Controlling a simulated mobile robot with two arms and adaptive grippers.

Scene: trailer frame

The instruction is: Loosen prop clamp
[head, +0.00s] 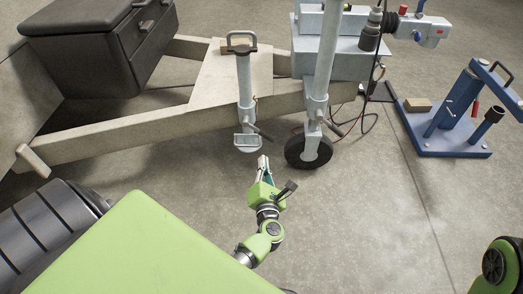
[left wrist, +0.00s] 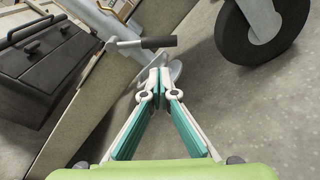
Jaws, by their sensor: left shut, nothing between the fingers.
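The prop (head: 245,85) is a grey upright tube with a loop handle on top, standing at the trailer frame. A clamp lever (head: 262,132) with a dark grip sticks out to the right low on it. The lever also shows in the left wrist view (left wrist: 158,42), just beyond my fingertips. My left gripper (head: 263,160) is shut and empty, below and in front of the lever, apart from it. In the left wrist view its fingertips (left wrist: 160,76) meet in front of the prop's round foot (left wrist: 176,72) and partly hide it. My right gripper is out of view.
A jockey wheel (head: 309,151) with its own post and lever stands right of the prop. The trailer frame (head: 130,132) carries a dark box (head: 105,45). A blue stand (head: 455,135) is at the right. Cables hang near the wheel. The floor in front is clear.

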